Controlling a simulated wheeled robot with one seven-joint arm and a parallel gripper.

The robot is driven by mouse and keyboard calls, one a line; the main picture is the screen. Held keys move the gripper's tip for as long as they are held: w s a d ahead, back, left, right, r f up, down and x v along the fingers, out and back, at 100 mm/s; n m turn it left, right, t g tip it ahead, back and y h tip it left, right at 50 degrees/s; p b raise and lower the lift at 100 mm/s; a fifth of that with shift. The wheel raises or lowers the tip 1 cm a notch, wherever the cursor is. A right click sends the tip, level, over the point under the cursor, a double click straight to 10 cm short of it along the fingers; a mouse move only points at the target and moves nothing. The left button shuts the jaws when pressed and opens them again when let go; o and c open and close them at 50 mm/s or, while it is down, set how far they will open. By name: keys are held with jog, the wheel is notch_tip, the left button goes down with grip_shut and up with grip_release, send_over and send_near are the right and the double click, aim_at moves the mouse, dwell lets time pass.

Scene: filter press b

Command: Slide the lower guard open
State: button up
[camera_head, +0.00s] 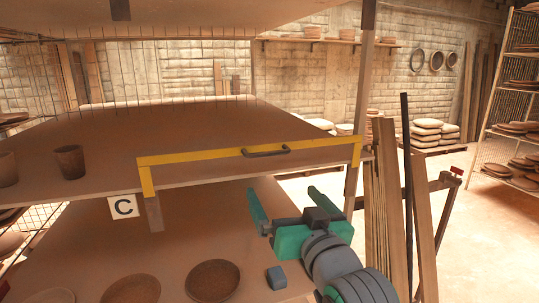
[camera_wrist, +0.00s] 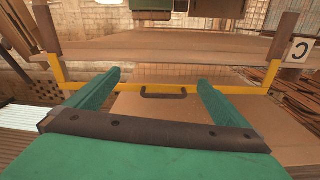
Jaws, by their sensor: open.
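The guard is a yellow frame (camera_head: 200,156) running along the front edge of the middle shelf board, with a short downturned leg at each end. A dark bar handle (camera_head: 266,151) sits on its top bar, right of the middle. My gripper (camera_head: 284,197), with green fingers, is open and empty, below and in front of the handle in the head view. In the wrist view the yellow bar (camera_wrist: 229,90) crosses behind the fingers, and the handle (camera_wrist: 163,94) shows between the two fingers (camera_wrist: 160,79), apart from them.
A white card with a C (camera_head: 123,207) hangs at the guard's left end. Bowls (camera_head: 212,281) and a small dark block (camera_head: 276,278) are on the lower board; cups (camera_head: 70,162) stand on the middle one. Upright planks (camera_head: 385,190) stand right of my arm.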

jog(key=n, duration=0.2)
send_near(270, 154)
jog(key=x, duration=1)
jog(key=shift+w+a, duration=0.1)
jog(key=shift+w, duration=0.2)
jog(key=shift+c, duration=0.6)
